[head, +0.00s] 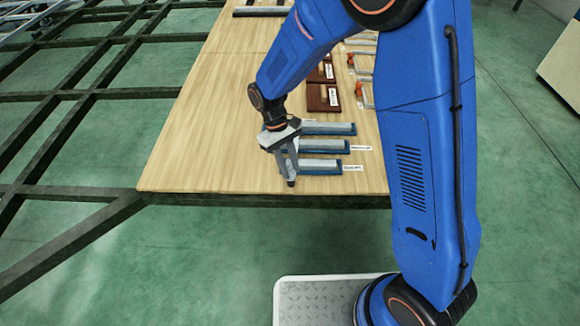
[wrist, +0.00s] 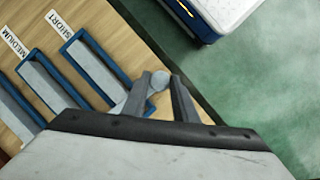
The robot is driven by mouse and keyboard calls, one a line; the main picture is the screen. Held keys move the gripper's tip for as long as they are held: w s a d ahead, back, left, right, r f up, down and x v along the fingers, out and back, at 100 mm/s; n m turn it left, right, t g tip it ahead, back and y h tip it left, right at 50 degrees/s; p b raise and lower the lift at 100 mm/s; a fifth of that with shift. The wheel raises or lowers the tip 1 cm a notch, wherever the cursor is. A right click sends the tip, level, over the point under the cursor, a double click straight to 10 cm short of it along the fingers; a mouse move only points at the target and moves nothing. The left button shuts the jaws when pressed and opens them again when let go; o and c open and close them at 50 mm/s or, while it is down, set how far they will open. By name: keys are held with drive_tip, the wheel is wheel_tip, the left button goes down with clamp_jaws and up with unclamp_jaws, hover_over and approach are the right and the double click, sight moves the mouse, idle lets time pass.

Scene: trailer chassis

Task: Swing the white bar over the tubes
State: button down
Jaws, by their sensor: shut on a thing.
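My gripper (head: 290,181) is low over the front of the wooden table, at the left ends of the blue trays. In the wrist view its two fingers close on a pale grey rounded piece (wrist: 159,81). A pale length shows below that piece, left of the fingers, but most of it is hidden. I cannot tell whether it is the white bar or a tube. Blue trays with grey insides lie side by side: the front tray (head: 322,168), the middle tray (head: 325,147) and the back tray (head: 335,129). No separate white bar is clearly visible.
Labels reading SHORT (wrist: 53,22) and MEDIUM (wrist: 12,41) lie by the tray ends. Brown blocks (head: 322,98) and orange-handled tools (head: 361,92) lie farther back. The table (head: 190,150) is clear at left. A dark metal frame (head: 65,95) stands left of it.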

drive_tip(key=shift+n, duration=0.6)
drive_tip(key=c, duration=1.4)
unclamp_jaws()
drive_tip(key=shift+c, duration=0.2)
drive_tip(key=v, duration=1.7)
drive_tip(key=shift+s+a+r, duration=0.2)
drive_tip(key=shift+a, duration=0.15)
